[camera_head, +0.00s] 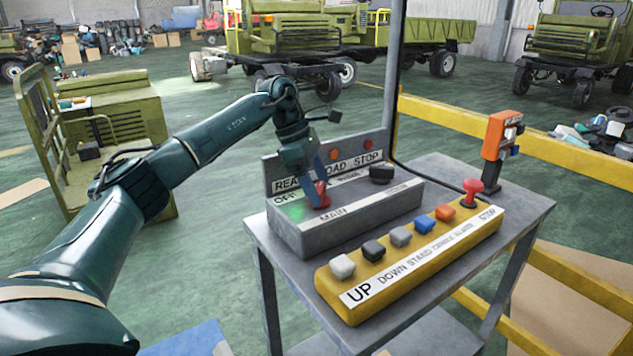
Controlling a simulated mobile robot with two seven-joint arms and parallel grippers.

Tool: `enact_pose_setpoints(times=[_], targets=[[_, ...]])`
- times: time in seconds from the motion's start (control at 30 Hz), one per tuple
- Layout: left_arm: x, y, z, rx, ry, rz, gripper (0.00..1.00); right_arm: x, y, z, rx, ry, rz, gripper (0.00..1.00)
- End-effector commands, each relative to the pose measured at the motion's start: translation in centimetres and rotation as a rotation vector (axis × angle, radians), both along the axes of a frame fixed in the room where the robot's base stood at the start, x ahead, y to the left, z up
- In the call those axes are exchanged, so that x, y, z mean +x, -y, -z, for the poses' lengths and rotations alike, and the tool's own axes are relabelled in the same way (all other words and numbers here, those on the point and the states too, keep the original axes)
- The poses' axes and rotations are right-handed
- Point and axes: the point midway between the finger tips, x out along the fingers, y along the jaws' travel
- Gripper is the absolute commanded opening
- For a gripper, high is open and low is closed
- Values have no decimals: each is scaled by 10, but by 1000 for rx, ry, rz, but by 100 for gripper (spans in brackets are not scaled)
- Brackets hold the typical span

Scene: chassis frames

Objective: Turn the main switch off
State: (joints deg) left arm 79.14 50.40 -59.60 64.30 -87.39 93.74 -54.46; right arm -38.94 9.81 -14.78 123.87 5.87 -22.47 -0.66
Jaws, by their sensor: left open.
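The grey switch box (345,225) stands on a grey metal table and carries a MAIN label on its front edge. The red main switch (322,197) sits on top of the box, above that label. An OFF marking is partly visible to its left. My left gripper (316,190) reaches down over the switch, open, with its fingers at the red handle. I cannot tell whether they touch it. The fingers and wrist hide part of the switch and of the lettering behind. A green glow (296,211) shows on the box left of the switch. My right gripper is not in view.
A black knob (382,173) is right of the switch. An upright panel (283,172) with READY, LOAD and STOP lamps stands behind. A yellow button box (410,250) with a red stop button (472,190) lies in front. An orange device (497,138) and a post stand nearby.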

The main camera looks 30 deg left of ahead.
Motion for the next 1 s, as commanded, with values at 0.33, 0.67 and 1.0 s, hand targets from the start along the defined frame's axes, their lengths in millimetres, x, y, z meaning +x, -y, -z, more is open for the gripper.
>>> enact_pose_setpoints(times=[0.33,0.67,1.0], targets=[[0,0,0,0,0,0,53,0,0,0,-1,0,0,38],[0,0,-1,-1,-1,-1,32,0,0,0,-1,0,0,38],[-1,0,-1,0,-2,-87,32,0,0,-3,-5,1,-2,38]])
